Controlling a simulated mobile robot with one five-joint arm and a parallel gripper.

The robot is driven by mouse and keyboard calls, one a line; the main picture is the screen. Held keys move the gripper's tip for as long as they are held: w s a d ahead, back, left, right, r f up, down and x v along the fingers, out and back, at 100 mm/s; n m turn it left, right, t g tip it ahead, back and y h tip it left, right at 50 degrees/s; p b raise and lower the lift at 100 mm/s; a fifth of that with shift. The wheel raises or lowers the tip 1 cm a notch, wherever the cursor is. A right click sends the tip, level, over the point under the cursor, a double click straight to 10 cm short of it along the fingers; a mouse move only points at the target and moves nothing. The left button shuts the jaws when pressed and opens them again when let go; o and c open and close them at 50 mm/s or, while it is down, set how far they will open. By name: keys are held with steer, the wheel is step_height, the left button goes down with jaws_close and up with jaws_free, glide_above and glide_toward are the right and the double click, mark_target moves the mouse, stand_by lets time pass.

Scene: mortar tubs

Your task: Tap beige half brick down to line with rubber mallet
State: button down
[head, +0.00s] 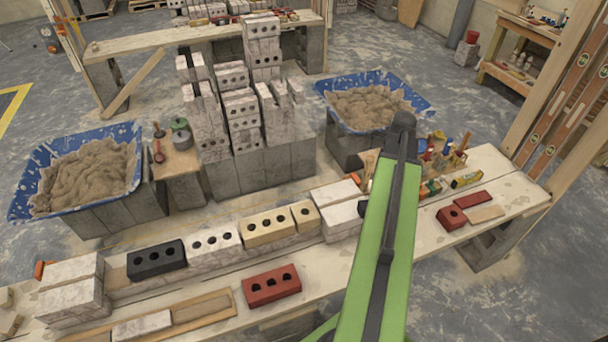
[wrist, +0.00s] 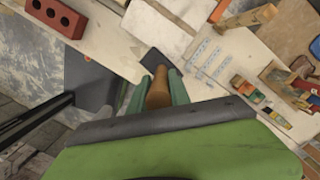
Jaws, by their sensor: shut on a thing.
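The beige half brick (head: 305,216) stands in the brick row on the plank bench in the head view. It sits between a beige full brick (head: 268,228) with holes and a whitish block (head: 341,221). I cannot make out a string line or judge its height against one. My gripper (wrist: 158,88) is shut on the wooden handle (wrist: 159,96) of the rubber mallet, whose dark head (wrist: 154,61) shows beyond the fingers in the wrist view. In the head view my green arm hides the gripper and most of the mallet, to the right of the half brick.
A red brick (head: 271,286) lies in front of the row. A black brick (head: 156,259) and a white holed brick (head: 214,246) stand left in the row. Mortar tubs (head: 320,86) and stacked blocks (head: 240,109) stand behind. Small tools (head: 441,158) crowd the bench at right.

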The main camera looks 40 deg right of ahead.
steer(key=w+a+n, duration=0.2)
steer(key=w+a, duration=1.4)
steer(key=a, duration=0.2)
steer(key=shift+w, duration=0.35)
steer(key=shift+f, duration=0.1)
step_height(320, 180, down, 5)
steer(key=b, duration=0.5)
step_height(320, 180, up, 10)
steer(key=p, duration=1)
steer(key=shift+r, duration=0.25)
